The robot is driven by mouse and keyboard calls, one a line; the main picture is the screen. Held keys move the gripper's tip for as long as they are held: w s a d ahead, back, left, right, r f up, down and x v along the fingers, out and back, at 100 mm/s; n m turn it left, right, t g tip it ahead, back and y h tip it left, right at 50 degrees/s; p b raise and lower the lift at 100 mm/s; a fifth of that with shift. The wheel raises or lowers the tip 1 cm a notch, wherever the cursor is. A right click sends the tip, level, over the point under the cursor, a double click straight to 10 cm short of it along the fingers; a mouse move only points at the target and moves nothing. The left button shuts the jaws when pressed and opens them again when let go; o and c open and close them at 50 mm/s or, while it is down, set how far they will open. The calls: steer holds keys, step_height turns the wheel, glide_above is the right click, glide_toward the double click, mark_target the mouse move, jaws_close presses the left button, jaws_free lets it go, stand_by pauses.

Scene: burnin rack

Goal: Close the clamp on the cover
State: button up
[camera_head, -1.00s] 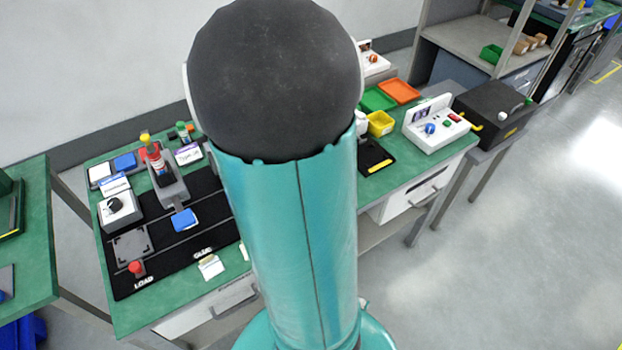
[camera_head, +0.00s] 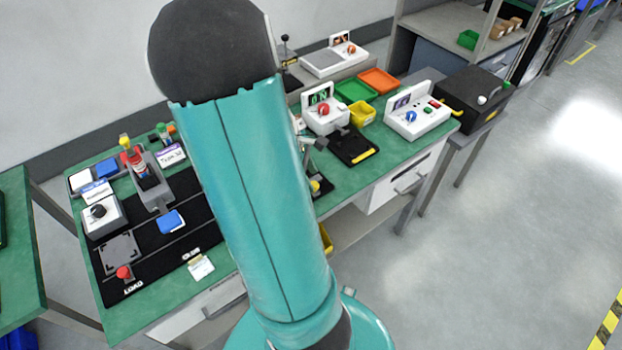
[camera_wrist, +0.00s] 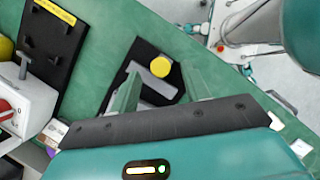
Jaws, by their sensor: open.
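In the wrist view a yellow round knob (camera_wrist: 161,66) shows beside a grey bar (camera_wrist: 152,84) on a black base (camera_wrist: 145,55). This looks like the clamp and its mount; I cannot tell the cover apart from it. My gripper (camera_wrist: 163,85) is open, its two green fingers apart on either side of the grey bar, with nothing held. I cannot tell the height between fingertips and bar. In the head view the yellow knob (camera_head: 316,186) shows just right of my teal arm, which hides most of that spot and my gripper.
A white box with a red knob (camera_head: 325,117) and a black tray with a yellow strip (camera_head: 352,146) stand right of the arm. Further right are a yellow bin (camera_head: 362,113), a white control box (camera_head: 417,119) and a black case (camera_head: 474,96). A black mat (camera_head: 185,235) lies left.

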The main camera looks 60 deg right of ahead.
steer(key=shift+x, duration=1.1)
steer(key=shift+w, duration=0.2)
steer(key=shift+c, duration=0.5)
jaws_close()
steer(key=shift+w+d, duration=0.3)
steer(key=shift+w, duration=0.3)
steer(key=shift+w+d, duration=0.3)
steer(key=shift+w, duration=0.35)
steer(key=shift+w+d, duration=0.3)
steer(key=shift+w, duration=0.3)
